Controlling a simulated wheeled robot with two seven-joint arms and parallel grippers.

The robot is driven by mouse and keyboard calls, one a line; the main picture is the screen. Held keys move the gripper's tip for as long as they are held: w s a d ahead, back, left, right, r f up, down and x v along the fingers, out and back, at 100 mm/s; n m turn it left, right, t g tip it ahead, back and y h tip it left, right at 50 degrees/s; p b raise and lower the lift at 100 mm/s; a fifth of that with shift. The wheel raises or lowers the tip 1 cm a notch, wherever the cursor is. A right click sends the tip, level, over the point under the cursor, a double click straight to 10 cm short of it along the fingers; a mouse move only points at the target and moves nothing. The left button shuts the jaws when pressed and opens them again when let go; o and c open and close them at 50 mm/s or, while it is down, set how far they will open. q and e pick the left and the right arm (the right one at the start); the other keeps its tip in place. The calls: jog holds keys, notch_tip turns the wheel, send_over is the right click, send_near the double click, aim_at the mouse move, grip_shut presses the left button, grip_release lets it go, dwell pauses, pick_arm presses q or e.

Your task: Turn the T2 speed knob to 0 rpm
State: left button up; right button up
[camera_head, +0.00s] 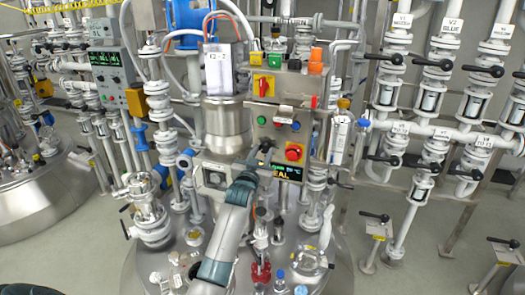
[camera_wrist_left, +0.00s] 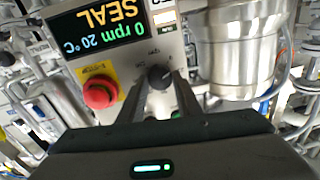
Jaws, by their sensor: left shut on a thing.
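The speed knob (camera_wrist_left: 160,77) is a dark round knob on the grey control box (camera_wrist_left: 172,47), shown upside down in the left wrist view. My left gripper (camera_wrist_left: 158,88) is shut on it, one finger on each side. The display (camera_wrist_left: 100,30) beside it reads 0 rpm, 20 °C and SEAL. In the head view my left gripper (camera_head: 262,160) is at the box's lower left, and it and the arm hide part of the box and display (camera_head: 287,173). The knob's pointer is too small to read exactly. My right gripper is not in view.
A red emergency stop button (camera_head: 294,152) sits close to the knob. Above are small push buttons and a yellow-and-red switch (camera_head: 263,85). A steel motor housing (camera_head: 226,122) stands left of the box. Valves and pipes (camera_head: 398,140) fill the right side.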

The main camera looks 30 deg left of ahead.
pick_arm(q)
jog(key=shift+f+n+p, duration=0.1)
jog(key=shift+n+p, duration=0.5)
jog(key=shift+n, duration=1)
jog(key=shift+c, duration=0.2)
jog(key=shift+o, duration=0.2)
jog(key=o, duration=1)
jog(key=shift+o, duration=0.2)
jog(key=shift+s+d, duration=0.1)
jog(key=shift+s, duration=0.05)
jog(key=b+v, duration=0.4)
jog(key=v, duration=1.3)
jog(key=shift+r, duration=0.25)
